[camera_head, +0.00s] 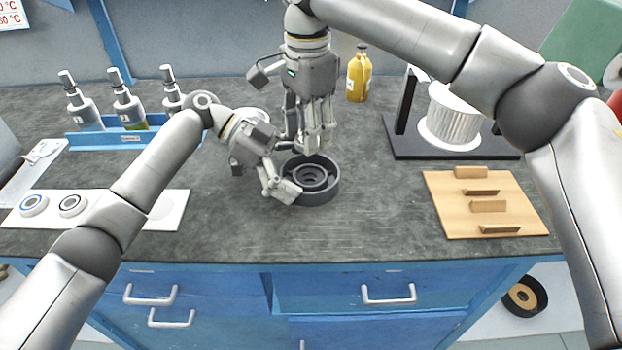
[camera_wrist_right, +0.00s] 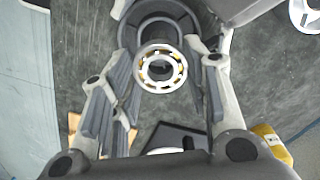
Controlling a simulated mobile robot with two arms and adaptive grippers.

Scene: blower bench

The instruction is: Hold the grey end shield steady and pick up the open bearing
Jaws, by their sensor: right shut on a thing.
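The grey end shield (camera_head: 330,190) is a dark round cup lying on the bench, with a stepped ring inside. It also shows at the top of the right wrist view (camera_wrist_right: 185,20). My left gripper (camera_head: 287,188) is at its left rim and seems to touch it; whether its fingers close on the wall is unclear. My right gripper (camera_head: 314,150) points down just above the far side of the shield. The open bearing (camera_wrist_right: 177,72), a bright ring with a yellowish cage, is between the right fingers, which are shut on it. In the head view the fingers hide the bearing.
A white board (camera_head: 115,221) at left holds two sealed-looking bearings (camera_head: 72,205). A blue rack (camera_head: 97,141) with several bottles stands behind it. A yellow bottle (camera_head: 359,75), a black stand with a white fan wheel (camera_head: 452,118) and a wooden board (camera_head: 437,203) are right. The front bench is clear.

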